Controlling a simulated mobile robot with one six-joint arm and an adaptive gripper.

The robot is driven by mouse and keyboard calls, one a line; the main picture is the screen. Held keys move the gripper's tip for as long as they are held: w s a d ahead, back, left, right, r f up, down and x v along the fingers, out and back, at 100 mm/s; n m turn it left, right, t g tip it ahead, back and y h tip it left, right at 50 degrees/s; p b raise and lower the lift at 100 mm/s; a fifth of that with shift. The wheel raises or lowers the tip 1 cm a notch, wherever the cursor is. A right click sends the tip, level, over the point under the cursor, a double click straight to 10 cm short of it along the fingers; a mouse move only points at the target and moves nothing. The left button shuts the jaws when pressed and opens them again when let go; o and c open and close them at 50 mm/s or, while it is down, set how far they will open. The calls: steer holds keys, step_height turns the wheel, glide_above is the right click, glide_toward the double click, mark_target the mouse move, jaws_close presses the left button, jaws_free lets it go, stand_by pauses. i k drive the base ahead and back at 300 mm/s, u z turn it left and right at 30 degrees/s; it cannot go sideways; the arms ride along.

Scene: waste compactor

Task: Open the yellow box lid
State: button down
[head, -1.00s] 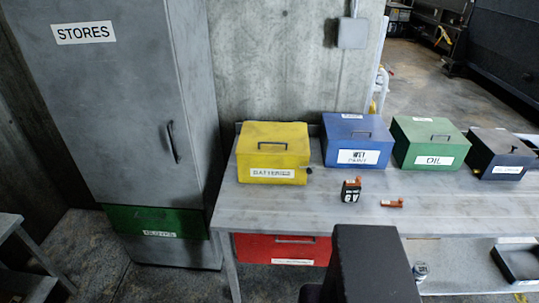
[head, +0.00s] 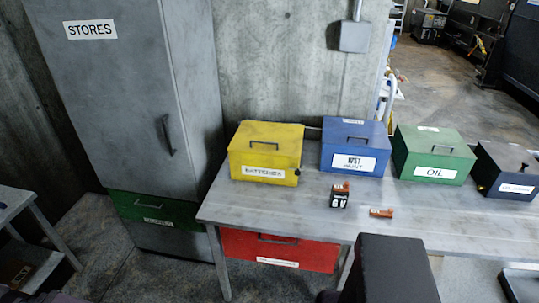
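The yellow box (head: 264,170) stands at the left end of the grey table, with a white label reading BATTERIES on its front. Its lid (head: 268,134) is shut and has a dark handle (head: 264,145) near the front edge. My gripper is not in view. A dark block at the bottom centre is probably part of my own body.
On the grey table (head: 300,213), a blue box (head: 355,135), a green box (head: 432,145) and a dark box (head: 508,160) stand right of the yellow one. A black battery (head: 339,200) and an orange item (head: 381,213) lie in front. A red drawer (head: 279,255) hangs below. A STORES cabinet (head: 110,100) stands left.

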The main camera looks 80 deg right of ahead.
mark_target(268, 134)
steer(key=k, duration=2.25)
steer(key=z, duration=1.65)
steer(key=i, duration=0.75)
steer(key=u, duration=0.2)
